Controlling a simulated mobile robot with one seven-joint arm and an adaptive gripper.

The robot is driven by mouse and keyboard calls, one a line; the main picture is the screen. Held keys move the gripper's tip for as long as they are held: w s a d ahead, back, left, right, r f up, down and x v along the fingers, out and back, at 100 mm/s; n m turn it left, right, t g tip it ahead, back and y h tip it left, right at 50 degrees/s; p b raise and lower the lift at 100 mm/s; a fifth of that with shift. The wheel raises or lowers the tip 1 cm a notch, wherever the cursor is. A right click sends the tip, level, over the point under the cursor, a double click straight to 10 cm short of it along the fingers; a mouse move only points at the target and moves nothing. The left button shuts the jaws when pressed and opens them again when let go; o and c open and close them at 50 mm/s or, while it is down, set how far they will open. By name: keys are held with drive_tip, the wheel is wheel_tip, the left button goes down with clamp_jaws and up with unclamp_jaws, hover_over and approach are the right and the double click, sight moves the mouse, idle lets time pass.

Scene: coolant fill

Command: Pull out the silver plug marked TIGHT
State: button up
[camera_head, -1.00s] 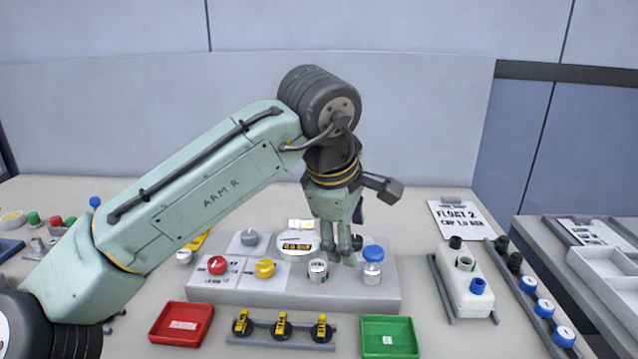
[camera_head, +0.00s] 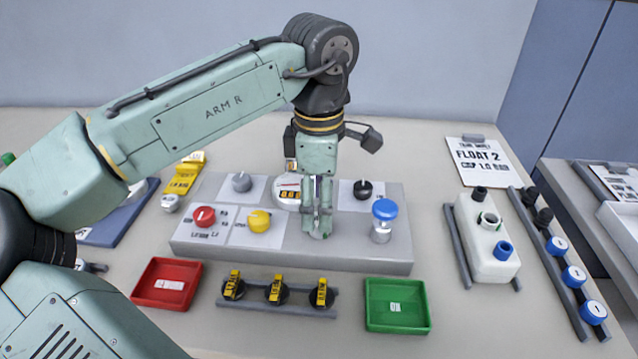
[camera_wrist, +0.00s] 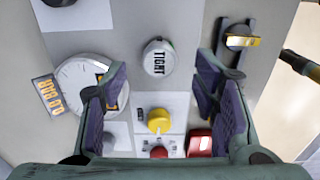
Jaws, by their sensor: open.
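The silver plug (camera_wrist: 159,58) marked TIGHT stands in the grey panel (camera_head: 390,250). In the wrist view its round top faces me, with the word running sideways. It lies between my two fingers in the picture, near the fingertips. My gripper (camera_head: 318,226) points straight down over the panel and hides most of the plug in the head view. In the wrist view my gripper (camera_wrist: 162,72) is open, with a wide gap between the fingers and nothing held. The exact height of the fingertips above the plug cannot be told.
A yellow knob (camera_head: 258,220), a red knob (camera_head: 204,217) and a round gauge (camera_wrist: 84,86) are close by on the panel. Red (camera_head: 167,284) and green (camera_head: 396,306) trays lie in front.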

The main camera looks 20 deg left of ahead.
wheel_tip(320, 180, down, 4)
drive_tip(key=shift+f+b, duration=0.1)
drive_tip(key=shift+b, duration=1.15)
drive_tip(key=shift+c, duration=0.6)
drive_tip(key=c, duration=1.1)
drive_tip(key=o, duration=0.6)
drive_tip(key=c, duration=0.4)
drive_tip(key=shift+r+p, duration=0.35)
drive_tip(key=shift+r+p, duration=1.95)
drive_tip(key=shift+r, duration=0.2)
